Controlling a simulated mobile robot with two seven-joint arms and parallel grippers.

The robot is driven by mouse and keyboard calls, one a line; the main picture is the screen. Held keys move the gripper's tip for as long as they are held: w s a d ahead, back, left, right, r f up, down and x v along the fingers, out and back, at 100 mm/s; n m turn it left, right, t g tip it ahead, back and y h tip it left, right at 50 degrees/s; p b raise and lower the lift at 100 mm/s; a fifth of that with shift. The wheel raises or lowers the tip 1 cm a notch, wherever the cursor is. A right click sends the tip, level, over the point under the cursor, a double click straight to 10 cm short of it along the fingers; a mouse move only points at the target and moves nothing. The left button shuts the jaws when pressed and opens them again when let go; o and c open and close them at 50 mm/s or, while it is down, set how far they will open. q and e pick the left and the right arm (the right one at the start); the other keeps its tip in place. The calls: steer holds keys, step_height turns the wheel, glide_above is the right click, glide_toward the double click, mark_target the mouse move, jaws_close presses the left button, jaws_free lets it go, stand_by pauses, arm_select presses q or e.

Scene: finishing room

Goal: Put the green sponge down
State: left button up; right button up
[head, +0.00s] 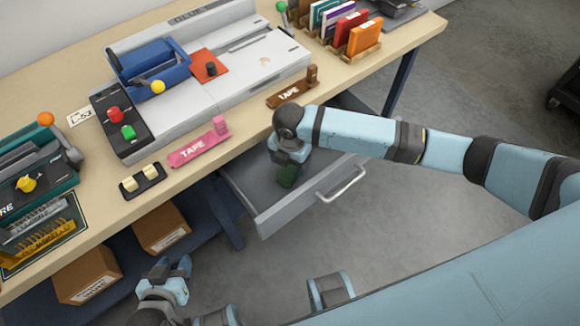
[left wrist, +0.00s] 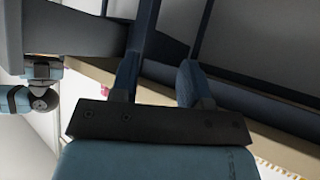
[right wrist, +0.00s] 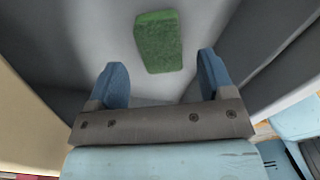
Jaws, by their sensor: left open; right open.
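The green sponge (right wrist: 158,42) lies on the floor of the open grey drawer (head: 262,216), seen in the right wrist view just beyond my fingertips. In the head view the sponge (head: 288,177) shows partly below my right gripper, dark in shadow. My right gripper (right wrist: 163,80) is open, its two blue fingers apart with nothing between them, and it is inside or just over the drawer. My left gripper (head: 176,268) is open and empty, low in front of the table. In the left wrist view its fingers (left wrist: 160,75) stand apart below the tabletop edge.
The drawer's handle (head: 343,184) sticks out at its front. On the table (head: 60,90) stand a white binding machine (head: 215,85), a pink tape holder (head: 200,148), a brown tape holder (head: 292,88) and a folder rack (head: 365,40). Cardboard boxes (head: 88,275) stand on the shelf below.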

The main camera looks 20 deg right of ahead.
mark_target(290, 171)
arm_select(q)
steer(key=shift+a+p, duration=0.25)
steer(key=shift+p, duration=0.05)
arm_select(e)
step_height(290, 171, up, 7)
steer(key=shift+r, duration=0.15)
arm_select(q)
steer(key=shift+d+r, duration=0.1)
steer(key=shift+d, duration=0.15)
